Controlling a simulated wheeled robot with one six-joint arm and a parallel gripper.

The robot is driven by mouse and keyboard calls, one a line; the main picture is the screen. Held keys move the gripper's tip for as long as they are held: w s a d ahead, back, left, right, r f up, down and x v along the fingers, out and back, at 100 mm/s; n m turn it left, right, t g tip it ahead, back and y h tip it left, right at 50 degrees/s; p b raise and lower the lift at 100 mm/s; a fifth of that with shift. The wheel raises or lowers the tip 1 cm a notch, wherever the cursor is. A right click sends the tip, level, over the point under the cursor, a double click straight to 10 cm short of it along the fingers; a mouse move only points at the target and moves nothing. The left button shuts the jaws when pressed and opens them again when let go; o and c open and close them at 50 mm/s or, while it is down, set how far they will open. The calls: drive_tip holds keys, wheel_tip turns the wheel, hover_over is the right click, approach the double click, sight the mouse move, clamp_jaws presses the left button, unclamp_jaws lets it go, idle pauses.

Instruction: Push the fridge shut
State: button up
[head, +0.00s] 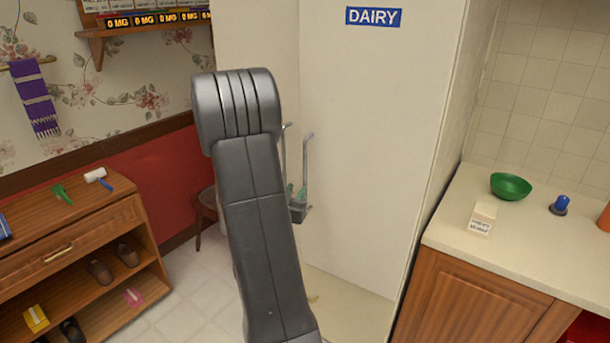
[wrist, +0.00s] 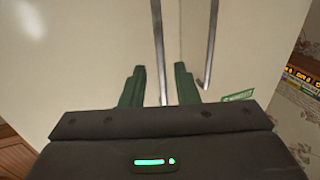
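The fridge (head: 370,140) is a tall white cabinet with a blue DAIRY label, right of my arm in the head view. A second white panel (head: 255,40) meets it at an angle on the left; my arm hides much of it, so I cannot tell how far any door stands open. Two upright metal handles show, a left one (head: 283,155) and a right one (head: 306,165). My gripper (head: 296,190) is low beside the handles, partly behind my arm. In the wrist view my gripper (wrist: 160,72) has its green fingers apart, with a handle (wrist: 159,50) between or beyond them. Contact is unclear.
A counter (head: 450,235) with a green bowl (head: 511,186), a small carton (head: 482,218) and a blue item (head: 560,205) stands right of the fridge. A wooden shoe cabinet (head: 90,235) stands at left. Tiled floor (head: 190,300) is clear between cabinet and arm.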

sight(304, 178)
drive_tip(key=p+x, duration=0.2)
drive_tip(key=x, duration=0.6)
drive_tip(key=shift+w+d+r, duration=0.1)
drive_tip(key=shift+w, duration=0.2)
clamp_jaws()
